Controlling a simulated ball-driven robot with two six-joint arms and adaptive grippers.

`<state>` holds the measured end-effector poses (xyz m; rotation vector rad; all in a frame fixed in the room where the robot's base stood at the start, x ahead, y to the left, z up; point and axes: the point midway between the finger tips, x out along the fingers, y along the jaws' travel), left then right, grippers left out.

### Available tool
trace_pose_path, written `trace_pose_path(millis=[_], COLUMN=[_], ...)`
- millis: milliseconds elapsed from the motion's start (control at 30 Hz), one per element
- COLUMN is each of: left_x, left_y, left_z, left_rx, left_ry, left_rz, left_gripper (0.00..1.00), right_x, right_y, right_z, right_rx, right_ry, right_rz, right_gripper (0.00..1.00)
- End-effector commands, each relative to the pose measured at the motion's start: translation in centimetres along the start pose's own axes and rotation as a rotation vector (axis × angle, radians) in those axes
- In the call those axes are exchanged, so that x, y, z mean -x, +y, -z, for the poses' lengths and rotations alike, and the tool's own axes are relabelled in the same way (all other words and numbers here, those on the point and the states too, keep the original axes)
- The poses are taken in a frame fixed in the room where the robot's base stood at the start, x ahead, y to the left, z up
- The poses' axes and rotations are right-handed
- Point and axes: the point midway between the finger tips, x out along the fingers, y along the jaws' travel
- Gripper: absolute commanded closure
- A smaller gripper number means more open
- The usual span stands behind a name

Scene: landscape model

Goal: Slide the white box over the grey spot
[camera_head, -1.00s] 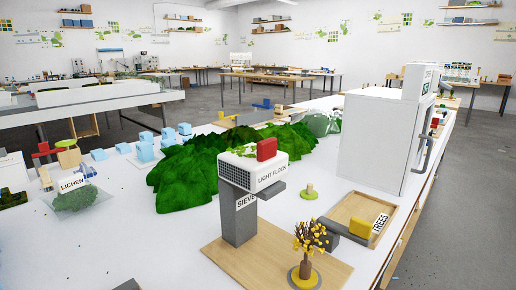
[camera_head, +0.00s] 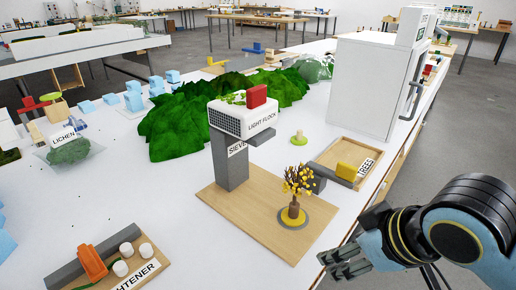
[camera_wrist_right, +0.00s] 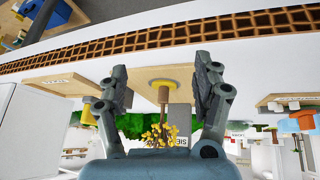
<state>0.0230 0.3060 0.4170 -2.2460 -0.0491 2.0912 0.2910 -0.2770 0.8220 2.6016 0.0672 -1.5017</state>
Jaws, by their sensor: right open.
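The white box (camera_head: 242,117), labelled LIGHT FLOCK, has a mesh side, green bits on top and a red block (camera_head: 257,96). It sits on top of a grey post (camera_head: 230,165) marked SIEVE, with a grey ledge (camera_head: 262,138) sticking out to its right. My right gripper (camera_head: 335,264) is open and empty, low at the right of the wooden base. In the right wrist view the tree (camera_wrist_right: 162,130) shows upside down beyond the open fingers (camera_wrist_right: 162,92).
The wooden base board (camera_head: 247,229) carries the post and tree. Behind it are green hills (camera_head: 180,125), a TREES tray (camera_head: 347,150) and a tall white cabinet (camera_head: 373,85). A LIGHTENER board (camera_head: 150,278) with an orange block lies front left. White table between is mostly clear.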

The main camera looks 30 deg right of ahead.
Motion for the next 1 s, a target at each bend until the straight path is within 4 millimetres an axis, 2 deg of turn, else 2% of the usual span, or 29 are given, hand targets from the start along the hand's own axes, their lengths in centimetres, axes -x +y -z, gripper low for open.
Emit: trace_pose_path(millis=[33, 100, 267, 367, 500, 600, 733, 867, 1000], left_x=[0.0, 0.1, 0.1, 0.1, 0.1, 0.1, 0.0, -1.0, -3.2], left_y=[0.0, 0.0, 0.0, 0.0, 0.0, 0.0, 0.0, 0.1, 0.3], left_z=[0.0, 0.0, 0.0, 0.0, 0.0, 0.0, 0.0, -0.3, -0.9], left_rx=[0.0, 0.0, 0.0, 0.0, 0.0, 0.0, 0.0, 0.0, -0.001], left_ry=[0.0, 0.0, 0.0, 0.0, 0.0, 0.0, 0.0, -0.003, -0.011], left_rz=[0.0, 0.0, 0.0, 0.0, 0.0, 0.0, 0.0, 0.0, -0.001], left_gripper=[0.6, 0.6, 0.6, 0.6, 0.6, 0.6, 0.6, 0.6, 0.6], right_x=[0.3, 0.7, 1.9, 3.4, 6.7, 8.8, 10.2, 9.9, 8.8], right_y=[0.4, 0.6, 0.9, 1.1, 1.5, 1.8, 2.0, 1.8, 1.3], right_z=[1.9, 4.3, 9.9, 13.4, 17.9, 20.0, 21.1, 21.8, 23.0], right_rx=[0.017, 0.031, 0.056, 0.067, 0.074, 0.072, 0.066, 0.062, 0.062], right_ry=[0.075, 0.182, 0.43, 0.602, 0.845, 0.972, 1.05, 1.065, 1.065], right_rz=[0.008, 0.026, 0.083, 0.133, 0.221, 0.272, 0.305, 0.308, 0.309], right_gripper=[0.34, 0.34, 0.34, 0.34, 0.34, 0.34, 0.34, 0.34, 0.34])
